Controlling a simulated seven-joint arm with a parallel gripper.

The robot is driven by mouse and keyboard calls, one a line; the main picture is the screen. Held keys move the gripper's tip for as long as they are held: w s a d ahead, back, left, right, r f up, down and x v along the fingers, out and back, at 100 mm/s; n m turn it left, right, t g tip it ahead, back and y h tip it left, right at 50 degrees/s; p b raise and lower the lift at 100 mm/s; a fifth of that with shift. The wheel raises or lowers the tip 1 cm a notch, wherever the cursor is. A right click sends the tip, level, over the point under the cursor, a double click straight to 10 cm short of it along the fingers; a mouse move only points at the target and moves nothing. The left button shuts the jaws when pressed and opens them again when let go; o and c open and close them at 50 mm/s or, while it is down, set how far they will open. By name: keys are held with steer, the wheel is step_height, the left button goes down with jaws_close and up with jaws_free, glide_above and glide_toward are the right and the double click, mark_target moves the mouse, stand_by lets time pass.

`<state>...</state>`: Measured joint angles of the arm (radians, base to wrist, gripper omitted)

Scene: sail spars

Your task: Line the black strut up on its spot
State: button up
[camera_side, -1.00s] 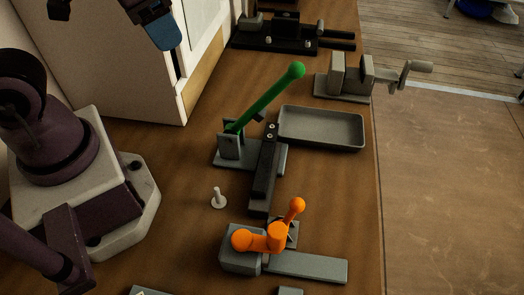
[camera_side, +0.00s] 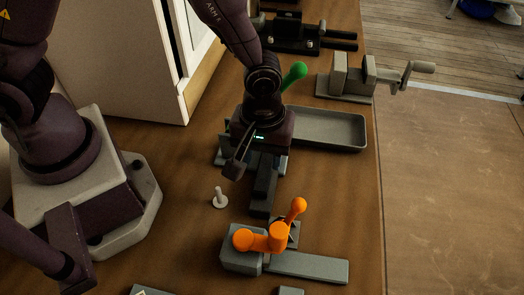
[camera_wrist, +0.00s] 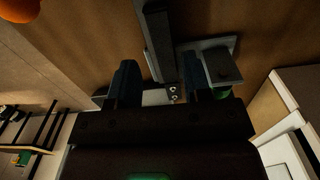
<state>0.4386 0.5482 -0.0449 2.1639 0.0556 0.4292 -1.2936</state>
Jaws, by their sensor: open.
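The black strut (camera_side: 263,188) lies lengthwise between the green-handled clamp and the orange-handled clamp in the side view; my gripper hides its far part. It also shows in the wrist view (camera_wrist: 158,40), with small bolts at its near end. A dark support shows under its front end. My gripper (camera_side: 246,158) is over the strut's far half, pointing down. In the wrist view my open gripper (camera_wrist: 160,85) has one blue-grey finger on each side of the strut's bolted end. Whether the fingers touch it cannot be told.
The green handle (camera_side: 295,72) rises just behind my gripper. The orange-handled clamp (camera_side: 265,238) stands in front. A white peg (camera_side: 219,198) is left of the strut. A grey tray (camera_side: 345,130) and a vise (camera_side: 350,75) are to the right.

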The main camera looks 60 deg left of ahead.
mark_target(262, 180)
steer(key=shift+f, duration=3.5)
steer(key=shift+c, duration=0.3)
steer(key=c, duration=0.5)
